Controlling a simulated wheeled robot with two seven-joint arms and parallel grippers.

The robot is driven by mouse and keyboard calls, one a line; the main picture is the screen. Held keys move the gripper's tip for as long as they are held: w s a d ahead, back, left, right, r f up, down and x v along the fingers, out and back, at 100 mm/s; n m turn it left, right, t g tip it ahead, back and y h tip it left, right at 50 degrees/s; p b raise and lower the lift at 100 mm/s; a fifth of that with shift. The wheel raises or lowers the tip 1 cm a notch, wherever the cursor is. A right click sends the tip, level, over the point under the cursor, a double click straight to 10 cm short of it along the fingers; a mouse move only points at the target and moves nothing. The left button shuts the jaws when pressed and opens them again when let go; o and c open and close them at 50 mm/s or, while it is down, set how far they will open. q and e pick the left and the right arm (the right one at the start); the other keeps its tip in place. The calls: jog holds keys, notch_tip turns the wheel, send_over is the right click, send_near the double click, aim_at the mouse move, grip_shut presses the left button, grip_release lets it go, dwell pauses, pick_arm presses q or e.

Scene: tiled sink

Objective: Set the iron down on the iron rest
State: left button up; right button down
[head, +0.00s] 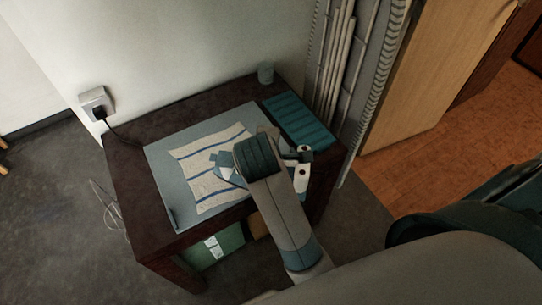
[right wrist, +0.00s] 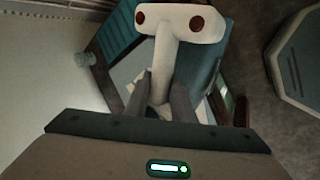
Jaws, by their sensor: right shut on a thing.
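The iron (right wrist: 178,25) shows in the right wrist view as a white T-shaped part with two brown round spots. My right gripper (right wrist: 161,92) is shut on its narrow white stem. In the head view the spotted white part of the iron (head: 302,178) juts out right of my wrist. My arm hides most of the gripper and iron there. The iron rest (head: 298,120) is a ribbed teal plate at the table's back right corner, bare on top. It also shows at the upper left in the right wrist view (right wrist: 121,30). The left gripper is not in view.
A dark wooden table (head: 125,180) bears a grey-blue mat (head: 158,165) with a striped cloth (head: 197,165) on it. A wall socket (head: 97,103) with a cord is at the left. Pipes (head: 340,65) rise behind the right side.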

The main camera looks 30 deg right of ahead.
jog(key=shift+w+r, duration=0.15)
jog(key=shift+w+d, duration=0.2)
jog(key=w+d+r+m+g+h+p, duration=0.1)
jog(key=w+d+m+g+p, duration=0.1)
jog(key=w+d+m+p, duration=0.3)
jog(key=w+d+r+m+g+h+p, duration=0.1)
jog(key=w+d+m+g+p, duration=0.2)
jog(key=w+d, duration=1)
jog(key=d+m+p, duration=0.1)
jog(key=d+m, duration=0.1)
jog(key=d, duration=0.2)
jog(key=shift+w+h+p, duration=0.25)
jog(key=shift+h+p, duration=0.1)
jog(key=shift+h, duration=0.05)
jog(key=shift+f, duration=0.1)
